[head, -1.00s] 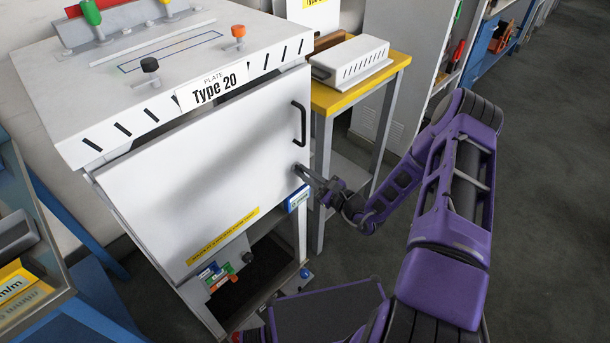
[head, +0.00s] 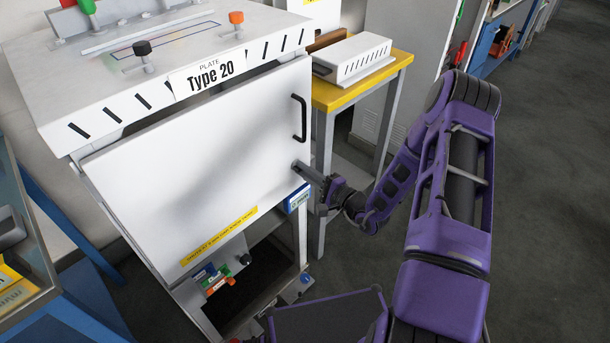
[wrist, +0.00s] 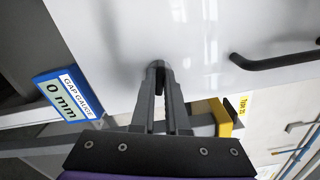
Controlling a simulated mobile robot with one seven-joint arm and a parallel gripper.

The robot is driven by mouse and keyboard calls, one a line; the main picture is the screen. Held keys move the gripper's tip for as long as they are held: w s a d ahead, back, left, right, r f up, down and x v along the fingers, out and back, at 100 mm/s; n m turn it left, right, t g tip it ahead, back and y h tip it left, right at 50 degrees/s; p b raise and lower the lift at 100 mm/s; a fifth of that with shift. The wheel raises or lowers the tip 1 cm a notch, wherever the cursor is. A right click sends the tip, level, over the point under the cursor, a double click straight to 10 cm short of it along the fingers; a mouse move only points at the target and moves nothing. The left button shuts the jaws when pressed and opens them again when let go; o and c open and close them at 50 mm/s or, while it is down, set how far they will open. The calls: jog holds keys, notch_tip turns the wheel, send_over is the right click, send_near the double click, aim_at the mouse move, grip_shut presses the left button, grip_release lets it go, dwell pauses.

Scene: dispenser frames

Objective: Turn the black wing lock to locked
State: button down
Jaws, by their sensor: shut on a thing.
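My gripper (head: 318,181) is at the right edge of the white door panel (head: 205,150), below the black door handle (head: 300,119). In the wrist view my gripper (wrist: 160,78) has its fingers almost together, with the dark wing lock (wrist: 155,70) between their tips, against the white panel (wrist: 190,35). Most of the lock is hidden by the fingers, so I cannot tell its angle. The gap gauge (head: 298,200) just below reads 0 mm in the wrist view (wrist: 66,95).
The black handle also shows in the wrist view (wrist: 270,62). A yellow-edged table (head: 375,82) with a white slotted box (head: 352,60) stands right of the machine. A "Type 20" plate (head: 210,78) is on the machine's top edge. Open floor (head: 545,200) lies at the right.

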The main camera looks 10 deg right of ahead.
jog(key=shift+a+r+n+b, duration=0.1)
jog(key=shift+a+n+b, duration=0.1)
jog(key=shift+n+b, duration=0.55)
jog(key=shift+a+r+n+b, duration=0.15)
jog(key=shift+n+b, duration=0.2)
jog(key=shift+n, duration=0.7)
jog(key=shift+f, duration=0.1)
jog(key=shift+s, duration=0.1)
jog(key=c, duration=0.9)
grip_release()
jog(key=shift+f, duration=0.1)
jog(key=shift+d, duration=0.1)
jog(key=v, duration=1.7)
jog(key=shift+s+d, duration=0.15)
